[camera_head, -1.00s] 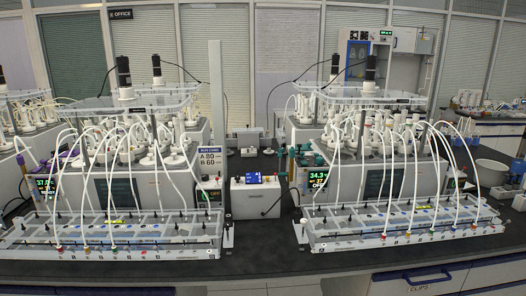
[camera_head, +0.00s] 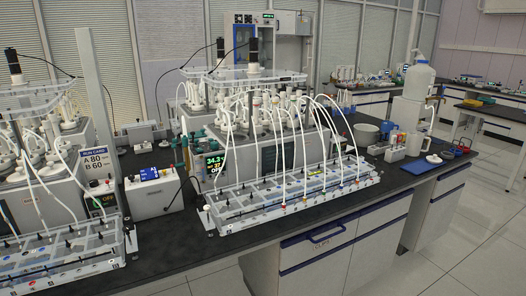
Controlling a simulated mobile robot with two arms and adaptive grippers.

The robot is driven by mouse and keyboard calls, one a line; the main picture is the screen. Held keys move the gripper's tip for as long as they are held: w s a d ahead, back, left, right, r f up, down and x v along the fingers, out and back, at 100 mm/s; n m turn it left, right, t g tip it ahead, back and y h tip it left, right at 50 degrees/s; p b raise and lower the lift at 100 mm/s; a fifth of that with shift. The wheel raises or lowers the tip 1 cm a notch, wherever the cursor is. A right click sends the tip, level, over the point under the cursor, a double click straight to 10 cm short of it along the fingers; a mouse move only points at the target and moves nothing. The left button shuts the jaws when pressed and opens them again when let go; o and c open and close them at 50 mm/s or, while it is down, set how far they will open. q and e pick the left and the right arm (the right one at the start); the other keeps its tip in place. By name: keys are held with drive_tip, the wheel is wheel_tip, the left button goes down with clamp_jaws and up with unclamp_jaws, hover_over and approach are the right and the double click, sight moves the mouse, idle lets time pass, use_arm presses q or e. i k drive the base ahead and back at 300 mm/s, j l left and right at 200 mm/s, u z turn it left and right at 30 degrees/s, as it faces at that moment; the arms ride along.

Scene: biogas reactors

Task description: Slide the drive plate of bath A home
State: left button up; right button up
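I cannot read which bath is A, nor tell how far either plate is slid in. Neither of my grippers is in view.
A run card (camera_head: 97,162) reads A 80, B 60. A white box (camera_head: 154,192) with a blue display stands between the baths. Clear racks of tubes (camera_head: 290,197) lie in front. A large bottle (camera_head: 418,80) and cups stand at right. Floor (camera_head: 450,240) is open at right.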

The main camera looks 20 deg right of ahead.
sight(254, 74)
drive_tip(key=i+l+z, duration=0.2)
drive_tip(key=i, duration=0.3)
drive_tip(key=i+l+z, duration=0.15)
drive_tip(key=i, duration=0.4)
